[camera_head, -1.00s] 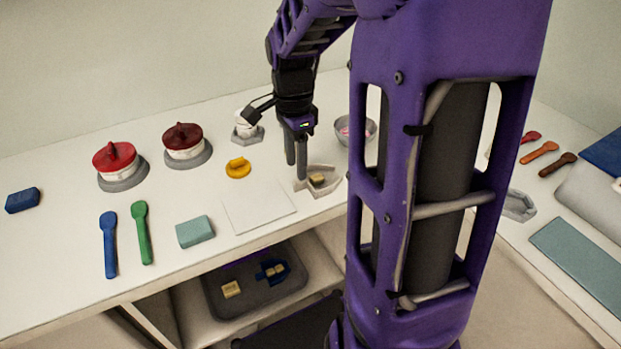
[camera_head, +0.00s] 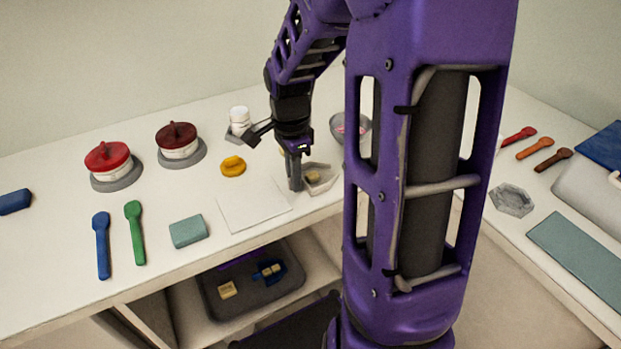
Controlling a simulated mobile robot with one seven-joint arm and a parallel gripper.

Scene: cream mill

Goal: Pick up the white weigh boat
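The white weigh boat (camera_head: 327,184) is a shallow, angular, off-white dish on the counter right of the white sheet. A small tan block (camera_head: 313,176) lies in it. My gripper (camera_head: 295,187) points down at the boat's left side. Its dark fingers are close together at the left wall, which they partly hide. They appear shut on that wall, though the contact itself is hard to see. The boat still looks level and low on the counter.
A white sheet (camera_head: 252,204), yellow piece (camera_head: 232,166) and teal block (camera_head: 189,231) lie to the left. A grey bowl (camera_head: 350,129) stands behind my arm. A white jar (camera_head: 239,117) stands behind. A grey dish (camera_head: 513,200) sits on the right counter.

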